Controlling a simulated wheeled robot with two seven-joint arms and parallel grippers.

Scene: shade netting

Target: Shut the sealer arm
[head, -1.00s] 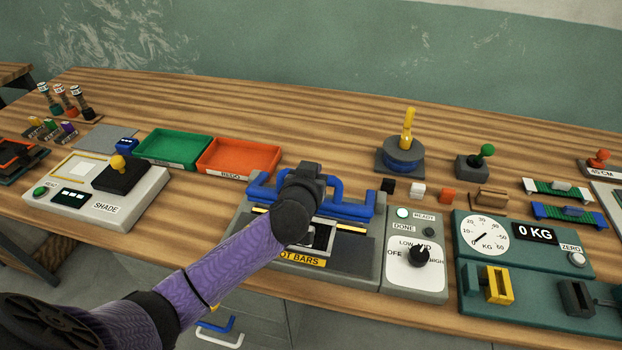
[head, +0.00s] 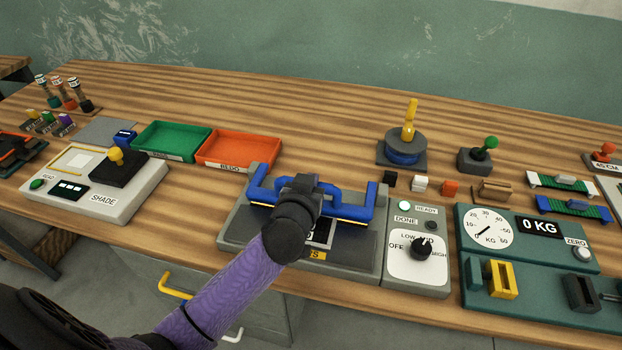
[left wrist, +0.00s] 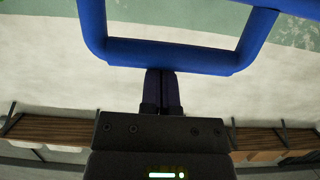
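The sealer arm is a blue bar with a blue U-shaped handle (head: 345,202), on the grey sealer base (head: 240,238) at the middle of the bench. It stands raised off the base, with a yellow strip along its lower edge. My left gripper (head: 302,184) is at the handle and hides its middle. In the left wrist view, the handle's crossbar (left wrist: 170,56) runs across just beyond my fingertips (left wrist: 161,73). The fingers are together with no gap, and the bar is not between them. Whether they touch it is hard to tell. My right gripper is out of view.
A control panel with a knob (head: 421,248) adjoins the sealer on the right, with a dial scale (head: 490,228) beyond. Green (head: 150,156) and red (head: 205,164) trays and a SHADE machine (head: 135,202) are on the left. Small blocks (head: 450,188) lie behind the panel.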

